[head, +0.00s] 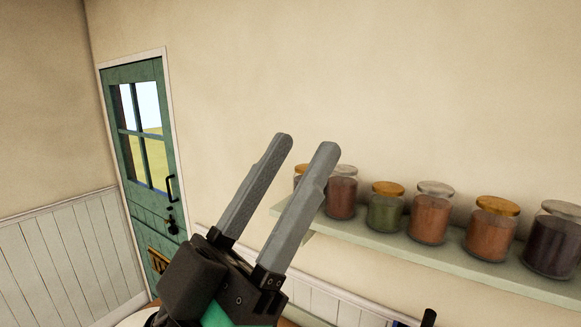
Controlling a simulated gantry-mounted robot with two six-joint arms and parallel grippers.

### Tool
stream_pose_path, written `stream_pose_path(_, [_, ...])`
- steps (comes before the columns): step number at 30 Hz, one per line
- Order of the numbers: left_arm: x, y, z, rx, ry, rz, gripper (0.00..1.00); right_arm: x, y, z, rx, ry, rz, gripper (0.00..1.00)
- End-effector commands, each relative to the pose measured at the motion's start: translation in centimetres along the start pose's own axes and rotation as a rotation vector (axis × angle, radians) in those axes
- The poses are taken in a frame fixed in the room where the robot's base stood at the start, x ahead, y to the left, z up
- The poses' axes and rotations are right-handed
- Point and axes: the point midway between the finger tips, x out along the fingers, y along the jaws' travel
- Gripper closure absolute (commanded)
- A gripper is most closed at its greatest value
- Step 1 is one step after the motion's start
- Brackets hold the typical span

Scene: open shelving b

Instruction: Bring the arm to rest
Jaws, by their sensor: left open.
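My left gripper (304,146) is raised in the middle of the head view, its two grey fingers pointing up and to the right. The fingers are apart with nothing between them, so it is open and empty. Behind the fingertips is the left end of a wall shelf, and the fingers partly hide a jar there. From this one view I cannot tell how far the fingers are from the shelf. My right gripper is not in view.
A pale green shelf (392,246) on the wall holds several lidded glass jars, among them a green-filled one (385,208) and a dark one (552,243). A green door (149,215) stands at the left. The upper wall is bare.

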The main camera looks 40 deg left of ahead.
Motion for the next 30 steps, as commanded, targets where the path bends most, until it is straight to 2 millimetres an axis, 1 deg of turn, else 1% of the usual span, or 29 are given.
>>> stream_pose_path(2, [0.3, -0.1, -0.2, 0.000, -0.001, -0.001, 0.51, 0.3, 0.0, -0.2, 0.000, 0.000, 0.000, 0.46])
stream_pose_path(4, [1.3, -0.1, -1.1, 0.000, -0.001, -0.002, 0.51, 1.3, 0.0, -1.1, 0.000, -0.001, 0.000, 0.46])
stream_pose_path(9, [4.8, -0.1, -4.3, 0.000, -0.001, -0.003, 0.51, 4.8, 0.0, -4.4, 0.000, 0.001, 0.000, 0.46])
stream_pose_path(10, [5.1, -0.1, -4.6, 0.000, -0.001, -0.003, 0.51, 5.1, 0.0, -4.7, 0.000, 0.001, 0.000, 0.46])
stream_pose_path(12, [5.2, -0.1, -4.7, 0.000, -0.001, -0.003, 0.51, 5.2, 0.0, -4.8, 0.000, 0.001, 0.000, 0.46])
stream_pose_path(16, [4.8, -0.2, -4.3, 0.000, -0.001, -0.003, 0.51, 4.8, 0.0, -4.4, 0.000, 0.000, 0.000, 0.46])
stream_pose_path(30, [4.8, -0.2, -4.3, 0.000, -0.001, -0.003, 0.51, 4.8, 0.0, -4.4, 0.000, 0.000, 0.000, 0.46])
